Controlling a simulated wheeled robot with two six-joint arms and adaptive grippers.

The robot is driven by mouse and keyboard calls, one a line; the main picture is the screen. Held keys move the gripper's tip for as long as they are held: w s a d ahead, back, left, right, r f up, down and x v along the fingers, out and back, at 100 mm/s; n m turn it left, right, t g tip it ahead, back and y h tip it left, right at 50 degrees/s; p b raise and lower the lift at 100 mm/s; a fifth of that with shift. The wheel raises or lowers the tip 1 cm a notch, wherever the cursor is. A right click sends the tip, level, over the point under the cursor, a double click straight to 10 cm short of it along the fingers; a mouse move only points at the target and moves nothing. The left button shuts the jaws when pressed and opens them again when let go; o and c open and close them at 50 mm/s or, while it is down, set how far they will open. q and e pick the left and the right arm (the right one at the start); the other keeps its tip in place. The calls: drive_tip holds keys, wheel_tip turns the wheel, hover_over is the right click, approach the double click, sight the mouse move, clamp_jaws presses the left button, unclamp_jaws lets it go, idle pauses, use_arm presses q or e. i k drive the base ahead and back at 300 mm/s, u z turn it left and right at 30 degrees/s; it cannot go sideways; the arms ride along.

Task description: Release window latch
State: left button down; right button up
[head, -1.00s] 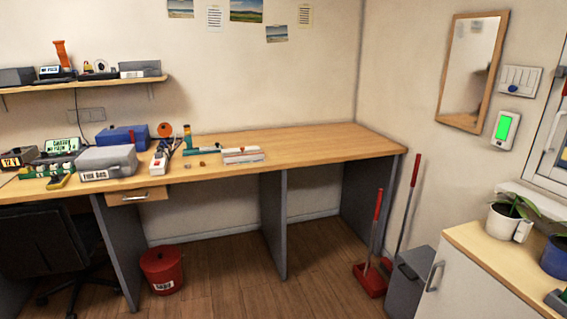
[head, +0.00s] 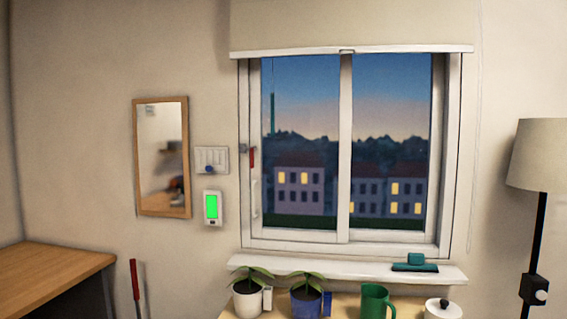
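The window (head: 345,150) is ahead in the head view, with a white frame and two panes side by side. Both panes look shut. A small red lever (head: 251,157) sits on the left side of the window frame, with a small grey piece (head: 243,149) beside it. It looks like the latch, and its red part hangs about upright. A white vertical handle (head: 254,196) is just below it. Neither of my grippers is in view.
A sill (head: 340,267) carries a teal object (head: 415,263). Below are two potted plants (head: 248,298) (head: 306,300), a green mug (head: 376,302) and a white lidded pot (head: 442,309). A lamp (head: 540,160) stands right. A mirror (head: 162,157), switch panel (head: 212,159) and green-screened device (head: 212,207) hang left.

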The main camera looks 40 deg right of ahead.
sight(252, 150)
drive_tip(key=z, duration=1)
drive_tip(key=i, duration=1.05)
drive_tip(key=z, duration=0.8)
